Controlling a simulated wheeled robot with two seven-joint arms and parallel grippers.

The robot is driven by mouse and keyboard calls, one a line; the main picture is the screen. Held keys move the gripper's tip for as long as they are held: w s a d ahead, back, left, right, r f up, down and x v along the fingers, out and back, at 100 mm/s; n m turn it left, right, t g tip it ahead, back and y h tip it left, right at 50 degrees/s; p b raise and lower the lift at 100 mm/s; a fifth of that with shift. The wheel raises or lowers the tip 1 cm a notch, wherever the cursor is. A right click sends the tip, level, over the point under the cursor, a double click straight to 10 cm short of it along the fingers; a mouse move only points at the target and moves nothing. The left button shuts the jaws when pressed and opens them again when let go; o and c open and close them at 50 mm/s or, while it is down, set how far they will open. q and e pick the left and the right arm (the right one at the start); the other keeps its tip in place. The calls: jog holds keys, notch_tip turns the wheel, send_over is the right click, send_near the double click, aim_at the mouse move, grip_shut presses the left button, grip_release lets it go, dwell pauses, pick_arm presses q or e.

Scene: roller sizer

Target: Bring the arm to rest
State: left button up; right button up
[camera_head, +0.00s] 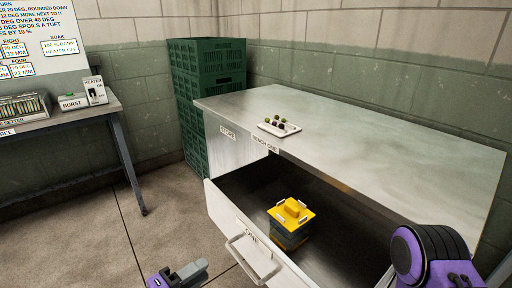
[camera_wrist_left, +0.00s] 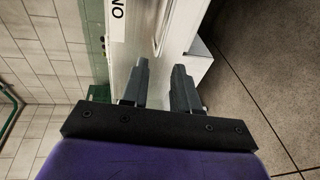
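My left gripper (camera_head: 180,275) shows at the bottom edge of the head view, partly cut off, in front of the open drawer (camera_head: 236,222) and below its handle (camera_head: 250,262). In the left wrist view its two dark fingers (camera_wrist_left: 161,68) stand apart with nothing between them. A white drawer or cabinet face lies beyond the fingertips there. A purple and black joint of my right arm (camera_head: 432,250) shows at the lower right of the head view. My right gripper is out of view.
A yellow-topped box (camera_head: 291,213) sits inside the drawer. A white tray (camera_head: 279,129) with small dark and green items is on the metal bench top (camera_head: 390,145). Green crates (camera_head: 207,65) are stacked behind. A side table (camera_head: 60,122) stands left; open floor lies between.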

pick_arm(q)
jog(key=s+a+f+n+g+y+p, duration=0.1)
jog(key=s+a+f+g+y+p, duration=0.1)
jog(key=s+a+f+y, duration=0.3)
jog(key=a+f+n+g+y+p, duration=0.1)
jog(key=f+g+y+p, duration=0.1)
jog(key=f, duration=0.5)
jog(key=s+a+f+m+g+y+p, duration=0.2)
jog(key=s+a+y+p, duration=0.1)
jog(key=s, duration=0.5)
jog(key=s+a+f+m+g+y+p, duration=0.2)
jog(key=s+a+m+g+y+p, duration=0.1)
jog(key=s+a, duration=0.3)
jog(key=shift+s+f+y, duration=0.3)
jog(key=shift+s, duration=1)
